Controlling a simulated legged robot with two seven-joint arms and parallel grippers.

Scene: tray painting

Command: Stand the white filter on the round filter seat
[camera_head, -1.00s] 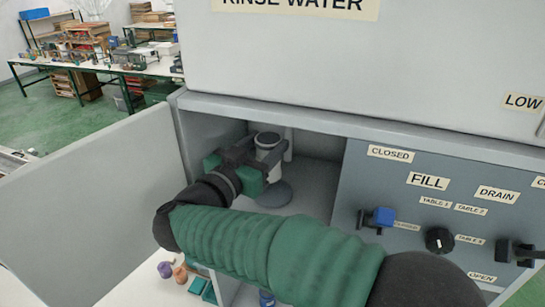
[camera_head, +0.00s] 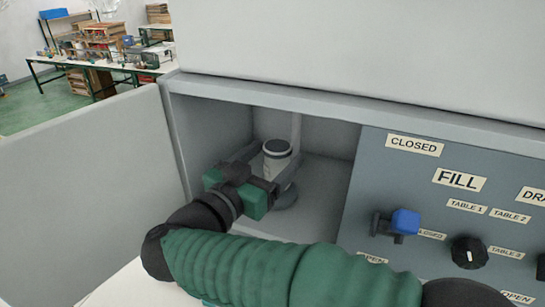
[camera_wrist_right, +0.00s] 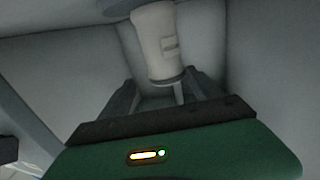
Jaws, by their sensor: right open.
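The white filter (camera_head: 276,163), a pale cylinder with a dark top, stands about upright inside the open compartment. The round filter seat (camera_head: 287,196) is a grey disc under it, partly hidden by my right gripper. The filter appears to rest on the seat, but the contact is hidden in the head view. My right gripper (camera_head: 276,173) is open, with its fingers on either side of the filter. My left gripper is out of view.
Compartment walls (camera_head: 205,135) stand close around the gripper. A control panel (camera_head: 365,190) with a blue-handled valve (camera_head: 405,221) and a black knob (camera_head: 468,252) is to the right. An open door panel (camera_head: 80,190) is on the left.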

